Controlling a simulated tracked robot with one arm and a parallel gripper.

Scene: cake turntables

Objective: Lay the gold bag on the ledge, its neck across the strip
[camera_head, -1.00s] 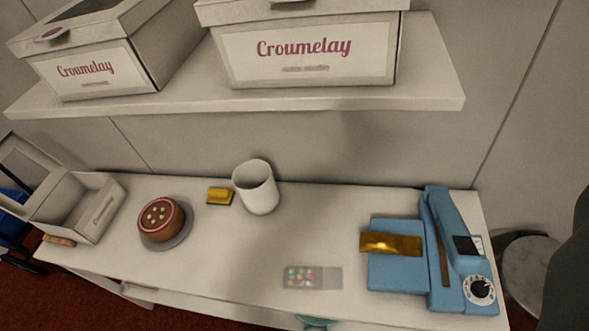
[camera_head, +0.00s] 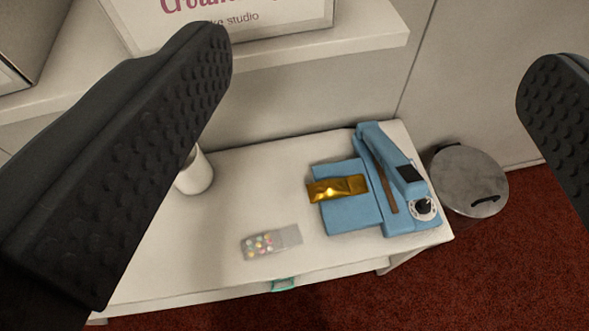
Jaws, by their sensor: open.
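The gold bag (camera_head: 338,188) lies on the flat blue ledge (camera_head: 352,216) at the left side of the blue sealing machine (camera_head: 398,180). Its left end sticks out a little past the ledge's left edge. Its right end comes close to the brown strip (camera_head: 388,196) on the machine; I do not see it cross the strip. My gripper (camera_head: 378,72) is wide open, with one dark ribbed finger at the left and one at the right of the picture. Nothing is between the fingers, and the bag is beyond them, lower down on the table.
A pack of coloured sweets (camera_head: 268,243) lies left of the machine on the white table (camera_head: 215,245). A white cup (camera_head: 196,172) is partly hidden by my left finger. A shelf (camera_head: 300,52) with a box (camera_head: 285,18) hangs above. A metal bin (camera_head: 467,180) stands right of the table.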

